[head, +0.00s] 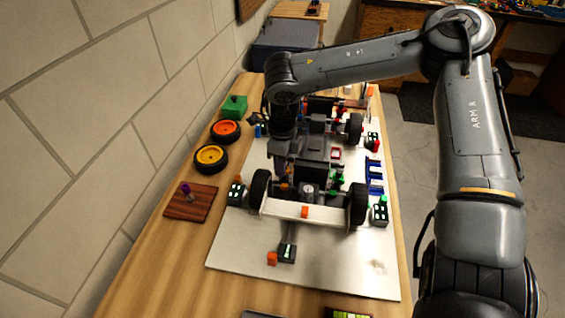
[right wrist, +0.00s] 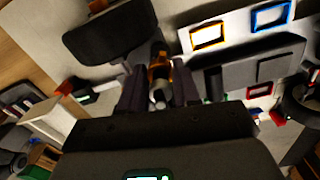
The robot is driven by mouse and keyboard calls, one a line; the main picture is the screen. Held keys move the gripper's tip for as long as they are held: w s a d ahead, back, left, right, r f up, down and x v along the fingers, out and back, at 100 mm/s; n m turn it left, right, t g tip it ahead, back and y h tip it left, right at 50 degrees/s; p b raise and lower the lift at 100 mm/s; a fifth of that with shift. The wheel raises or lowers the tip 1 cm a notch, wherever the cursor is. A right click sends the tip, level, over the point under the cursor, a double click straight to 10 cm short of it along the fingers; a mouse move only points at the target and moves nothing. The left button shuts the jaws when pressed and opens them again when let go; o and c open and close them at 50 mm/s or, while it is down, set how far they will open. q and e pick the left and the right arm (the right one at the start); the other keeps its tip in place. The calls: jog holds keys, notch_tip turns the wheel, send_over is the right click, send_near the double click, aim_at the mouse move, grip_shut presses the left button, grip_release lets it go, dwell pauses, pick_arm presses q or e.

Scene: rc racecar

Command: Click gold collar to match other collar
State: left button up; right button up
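The racecar (head: 318,150) stands on a white board, its axle end with two black wheels (head: 358,204) facing me. My right gripper (head: 282,172) points down at the car's left side, near the left front wheel (head: 260,188). In the right wrist view, a gold-orange collar (right wrist: 160,72) on a grey shaft (right wrist: 159,98) sits between my right fingers (right wrist: 158,88). One finger is on each side of it; I cannot tell whether they touch it. The other collar is too small to make out for certain. My left gripper is not in view.
The white board (head: 235,258) lies on a wooden table (head: 160,262). Orange (head: 225,130) and yellow-rimmed (head: 210,158) wheels, a green block (head: 234,106) and a brown wood plate (head: 190,203) lie left of the car. A tiled wall (head: 70,130) borders the table's left side. The board's front is mostly clear.

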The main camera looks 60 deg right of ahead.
jog(key=c, duration=0.5)
jog(key=shift+o, duration=0.2)
jog(key=shift+m, duration=0.7)
jog(key=m, duration=0.3)
jog(key=shift+d, duration=0.1)
jog(key=o, duration=1.1)
jog(key=shift+c, duration=0.2)
